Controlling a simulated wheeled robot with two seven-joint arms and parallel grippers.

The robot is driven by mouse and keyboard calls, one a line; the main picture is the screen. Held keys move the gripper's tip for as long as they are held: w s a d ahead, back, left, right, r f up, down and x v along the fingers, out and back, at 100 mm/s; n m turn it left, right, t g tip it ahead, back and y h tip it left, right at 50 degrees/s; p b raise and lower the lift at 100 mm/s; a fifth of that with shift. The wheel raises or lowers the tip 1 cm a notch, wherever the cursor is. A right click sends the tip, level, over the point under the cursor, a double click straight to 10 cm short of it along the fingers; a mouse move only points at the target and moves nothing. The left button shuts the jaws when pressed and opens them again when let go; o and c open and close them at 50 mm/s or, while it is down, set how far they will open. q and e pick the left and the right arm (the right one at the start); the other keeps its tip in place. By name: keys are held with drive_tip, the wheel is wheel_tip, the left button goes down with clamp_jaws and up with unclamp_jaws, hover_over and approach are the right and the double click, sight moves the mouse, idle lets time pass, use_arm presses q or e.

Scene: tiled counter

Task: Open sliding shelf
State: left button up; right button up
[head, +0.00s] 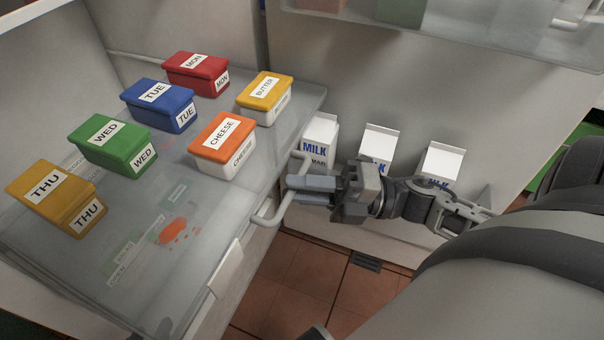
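The clear sliding shelf (200,222) spans the left side of the head view and carries several labelled containers. Its pale bar handle (266,219) runs along its right-hand front edge. My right gripper (297,190) reaches in from the right, its two grey fingers close together at the middle of the handle. They appear shut on the bar and hide that part of it. My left gripper is not in view.
On the shelf stand a red MON box (196,73), a blue TUE box (158,104), a green WED box (113,143), a yellow THU box (57,197), a cheese box (222,143) and a butter box (264,97). Milk cartons (379,148) stand behind my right gripper.

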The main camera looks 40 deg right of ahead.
drive_tip(key=shift+o, duration=0.2)
drive_tip(key=v, duration=1.2)
drive_tip(key=shift+p, duration=0.4)
drive_tip(key=shift+s, duration=0.1)
